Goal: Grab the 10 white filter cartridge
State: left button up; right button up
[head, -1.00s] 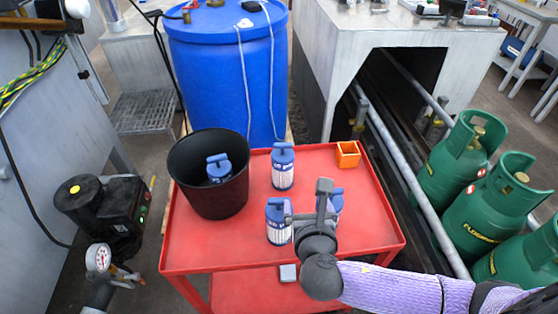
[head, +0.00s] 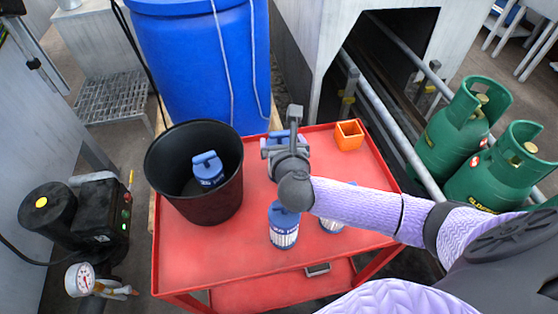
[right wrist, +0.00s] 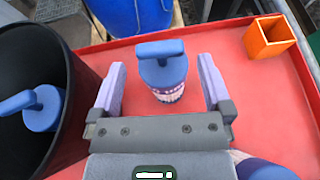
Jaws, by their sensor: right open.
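The cartridges are white cylinders with blue caps and T-shaped handles; I cannot read a number 10 on any. One back cartridge (right wrist: 165,78) stands upright on the red cart, between the spread fingers of my right gripper (right wrist: 160,88), with clearance on both sides. In the head view my right gripper (head: 284,145) mostly hides it. Two more stand at the front: one cartridge (head: 284,226) in clear view and a cartridge (head: 331,226) partly under my right arm. Another cartridge (head: 208,170) sits in the black bucket (head: 200,214). My left gripper is out of view.
The red cart top (head: 225,255) is clear at front left. An orange open box (head: 348,135) stands at its back right. A blue drum (head: 200,70) is behind the cart. Green gas cylinders (head: 465,130) stand at the right, beyond a metal rail.

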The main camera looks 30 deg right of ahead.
jog(key=shift+b+x, duration=0.3)
jog(key=shift+x, duration=0.9)
grip_shut()
